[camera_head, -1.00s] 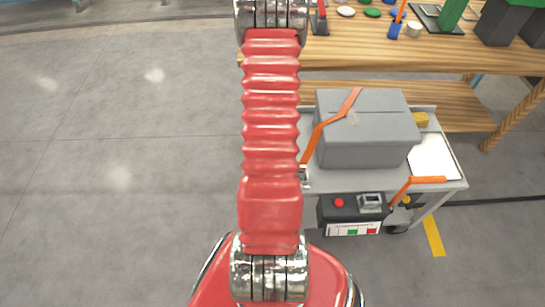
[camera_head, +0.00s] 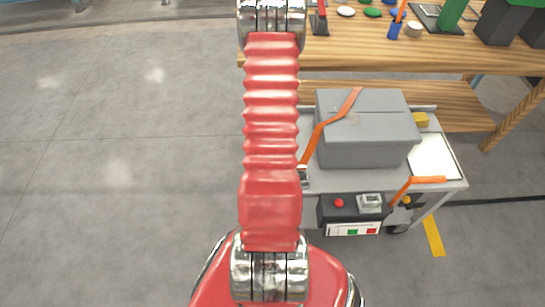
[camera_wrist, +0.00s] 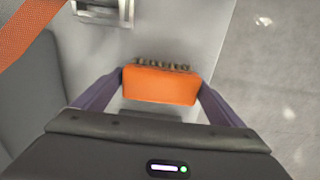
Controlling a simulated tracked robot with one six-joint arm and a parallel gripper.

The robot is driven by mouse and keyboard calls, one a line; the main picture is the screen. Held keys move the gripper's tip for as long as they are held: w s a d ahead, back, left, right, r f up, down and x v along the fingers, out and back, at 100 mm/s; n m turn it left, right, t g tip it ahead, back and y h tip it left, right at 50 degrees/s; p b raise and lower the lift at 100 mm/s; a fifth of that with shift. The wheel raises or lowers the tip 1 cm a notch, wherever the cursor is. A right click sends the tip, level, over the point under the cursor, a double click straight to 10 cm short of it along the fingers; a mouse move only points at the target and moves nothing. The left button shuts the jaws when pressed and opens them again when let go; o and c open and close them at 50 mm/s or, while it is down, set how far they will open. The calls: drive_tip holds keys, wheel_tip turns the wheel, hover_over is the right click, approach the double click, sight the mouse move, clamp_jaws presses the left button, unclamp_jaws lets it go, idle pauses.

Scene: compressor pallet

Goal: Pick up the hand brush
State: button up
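The hand brush (camera_wrist: 160,86) is an orange block with a row of short brown bristles along its far edge, in the middle of the wrist view. My gripper (camera_wrist: 161,82) has one dark finger at each side of it. Both fingertips appear to meet the brush's ends, so the gripper looks shut on it. The brush is over a light grey surface; whether it rests on it or is lifted I cannot tell. In the head view my red arm fills the middle, and neither gripper nor brush can be made out.
A grey cart (camera_head: 436,190) carries a grey box (camera_head: 367,145) with an orange strap (camera_head: 318,133). A wooden workbench (camera_head: 420,57) with small tools stands behind it. In the wrist view, grey floor (camera_wrist: 280,80) lies right of the surface's edge and a metal latch (camera_wrist: 104,10) is at top left.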

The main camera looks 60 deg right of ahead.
drive_tip(key=c, duration=0.8)
drive_tip(key=shift+r, duration=0.15)
wheel_tip(320, 180, up, 10)
drive_tip(key=shift+f, duration=0.1)
idle(0.7)
